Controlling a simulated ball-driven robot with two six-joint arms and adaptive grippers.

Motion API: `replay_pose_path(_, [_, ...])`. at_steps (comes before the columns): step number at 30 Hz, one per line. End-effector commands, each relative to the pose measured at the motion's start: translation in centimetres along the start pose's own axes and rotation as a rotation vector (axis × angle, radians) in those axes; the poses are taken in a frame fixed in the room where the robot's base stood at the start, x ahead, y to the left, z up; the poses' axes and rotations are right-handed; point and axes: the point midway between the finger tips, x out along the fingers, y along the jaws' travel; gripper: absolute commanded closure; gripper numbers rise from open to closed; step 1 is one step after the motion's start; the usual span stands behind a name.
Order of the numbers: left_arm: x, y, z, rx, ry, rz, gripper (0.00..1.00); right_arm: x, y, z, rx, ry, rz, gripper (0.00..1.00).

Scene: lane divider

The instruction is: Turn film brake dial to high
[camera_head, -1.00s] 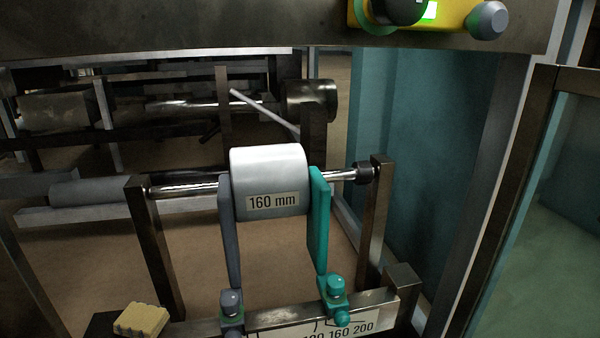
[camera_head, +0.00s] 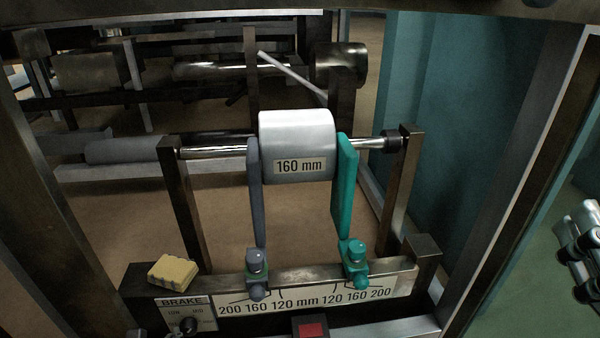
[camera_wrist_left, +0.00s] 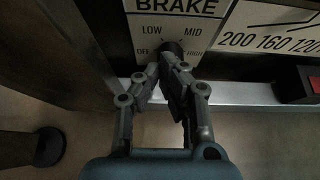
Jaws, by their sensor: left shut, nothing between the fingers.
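The brake plate (camera_wrist_left: 146,22) fills the top of the left wrist view, lettered BRAKE, OFF, LOW, MID and HIGH. Its dark dial knob (camera_wrist_left: 173,47) sits among these words; where it points is hard to tell. The plate (camera_head: 170,312) and knob (camera_head: 188,325) also show at the lower left of the head view. My left gripper (camera_wrist_left: 163,64) is shut and empty, its tips at the knob's lower side and partly covering it. Contact cannot be told. My right gripper (camera_head: 580,250) is partly in view at the right edge; its jaw state is unclear.
A white film roll (camera_head: 297,130) marked 160 mm sits on a shaft between a grey arm (camera_head: 256,190) and a teal arm (camera_head: 345,190). A yellow block (camera_head: 173,271) lies above the brake plate. A red button (camera_head: 312,329) is to the right.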

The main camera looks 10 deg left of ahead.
Motion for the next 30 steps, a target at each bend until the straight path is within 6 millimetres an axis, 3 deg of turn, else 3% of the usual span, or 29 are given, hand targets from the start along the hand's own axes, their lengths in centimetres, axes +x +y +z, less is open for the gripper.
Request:
replay_pose_path(10, [2.7,0.0,1.5,0.000,-0.001,0.000,1.00,-0.8,-0.1,1.5,0.007,-0.071,0.002,0.60])
replay_pose_path(30, [3.0,-0.1,1.6,0.000,-0.003,0.000,1.00,-0.9,-0.1,1.8,0.008,-0.078,0.001,0.60])
